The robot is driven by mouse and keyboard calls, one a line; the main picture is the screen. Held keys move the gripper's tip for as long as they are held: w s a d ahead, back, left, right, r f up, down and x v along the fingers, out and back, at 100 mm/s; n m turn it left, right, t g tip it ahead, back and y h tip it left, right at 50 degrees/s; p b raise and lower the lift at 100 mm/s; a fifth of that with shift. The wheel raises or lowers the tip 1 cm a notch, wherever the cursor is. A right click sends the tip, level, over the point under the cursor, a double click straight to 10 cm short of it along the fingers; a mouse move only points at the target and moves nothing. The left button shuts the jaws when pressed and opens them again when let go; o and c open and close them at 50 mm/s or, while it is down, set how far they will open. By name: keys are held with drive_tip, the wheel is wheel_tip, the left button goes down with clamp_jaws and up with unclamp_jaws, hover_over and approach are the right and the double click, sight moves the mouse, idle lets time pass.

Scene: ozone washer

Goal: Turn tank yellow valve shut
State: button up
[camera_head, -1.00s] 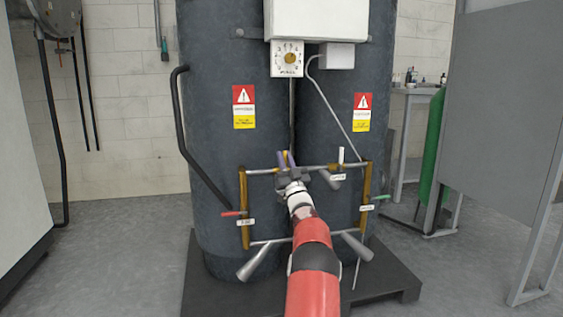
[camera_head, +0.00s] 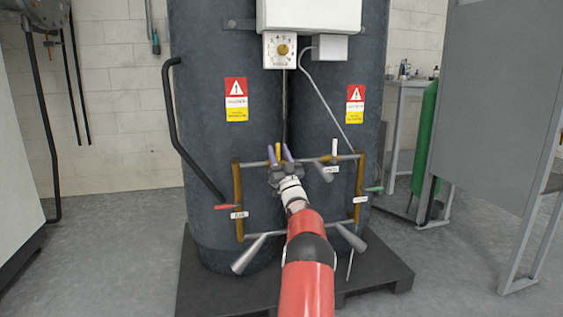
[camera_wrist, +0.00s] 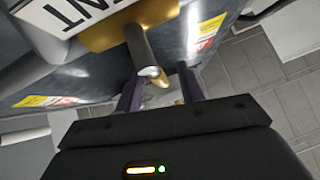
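The yellow valve handle (camera_head: 278,151) stands upright on the top pipe of the tank's pipe frame, left of the middle. My gripper (camera_head: 279,157) is at it, with one purple finger on each side of the handle. In the wrist view, my gripper (camera_wrist: 161,90) is open, its fingers apart. A metal valve handle (camera_wrist: 141,48) with a brass body behind it reaches toward the space between the fingers. Contact between fingers and handle cannot be told. A label plate (camera_wrist: 70,20) sits beside the valve. My gripper partly hides the valve's base in the head view.
A red-handled valve (camera_head: 225,207) is at the frame's left, a green-handled one (camera_head: 374,189) at its right, and a white handle (camera_head: 334,147) on the top pipe. Grey cones (camera_head: 249,255) stick out below. A black pallet (camera_head: 385,277) carries the dark tanks (camera_head: 215,140).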

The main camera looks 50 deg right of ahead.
drive_tip(key=v, duration=0.7)
idle(0.4)
drive_tip(key=shift+f, duration=0.1)
